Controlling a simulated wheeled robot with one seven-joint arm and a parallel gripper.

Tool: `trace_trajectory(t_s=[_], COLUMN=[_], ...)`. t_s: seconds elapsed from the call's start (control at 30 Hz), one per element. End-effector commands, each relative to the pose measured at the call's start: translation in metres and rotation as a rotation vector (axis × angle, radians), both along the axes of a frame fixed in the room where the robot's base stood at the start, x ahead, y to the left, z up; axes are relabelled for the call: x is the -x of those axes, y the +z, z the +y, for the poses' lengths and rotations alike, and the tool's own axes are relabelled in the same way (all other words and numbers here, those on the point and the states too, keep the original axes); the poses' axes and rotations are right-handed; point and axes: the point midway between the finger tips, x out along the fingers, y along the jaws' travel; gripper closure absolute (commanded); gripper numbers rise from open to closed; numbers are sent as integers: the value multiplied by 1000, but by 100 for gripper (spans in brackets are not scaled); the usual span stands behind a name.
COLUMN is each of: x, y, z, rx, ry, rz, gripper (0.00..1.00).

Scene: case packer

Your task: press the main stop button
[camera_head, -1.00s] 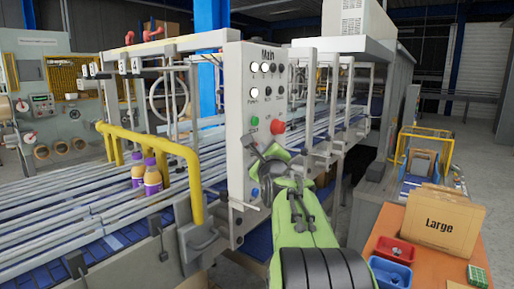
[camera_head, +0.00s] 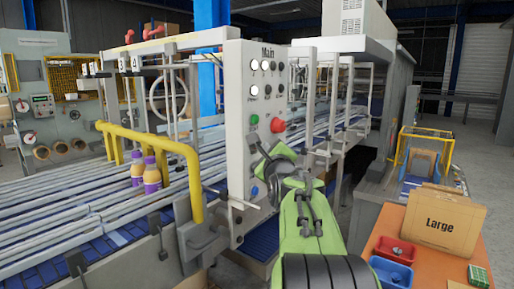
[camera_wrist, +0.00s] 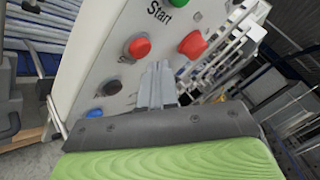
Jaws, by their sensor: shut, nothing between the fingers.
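The white control panel (camera_head: 237,85), marked "Main", stands upright beside the conveyor. In the wrist view, a round red button (camera_wrist: 138,47) sits on it below the word "Start", left of my fingertips; its own label is only partly readable. A larger red knob (camera_wrist: 193,44) is to its right, and it also shows in the head view (camera_head: 278,126). A green button (camera_wrist: 178,2) is above, also in the head view (camera_head: 254,119). My gripper (camera_wrist: 158,68) is shut and empty, pointing at the panel between and below the two red controls. Contact cannot be told. In the head view, my arm covers the panel's lower right.
A blue button (camera_wrist: 95,113) and a dark knob (camera_wrist: 112,87) are lower on the panel. A yellow rail (camera_head: 150,142) and two purple-capped bottles (camera_head: 145,172) are left of it. An orange table (camera_head: 405,220) with bins and a "Large" carton (camera_head: 440,218) is at right.

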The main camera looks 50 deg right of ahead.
Motion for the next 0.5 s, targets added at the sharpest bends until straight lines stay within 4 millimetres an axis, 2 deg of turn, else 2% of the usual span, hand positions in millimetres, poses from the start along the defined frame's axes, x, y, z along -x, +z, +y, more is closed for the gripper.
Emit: trace_trajectory(t_s=[0.17, 0.5], x=[1, 34], y=[0, 0], z=[0, -4], rx=[0, 2], ry=[-1, -3], rz=[-1, -1], gripper=[100, 100])
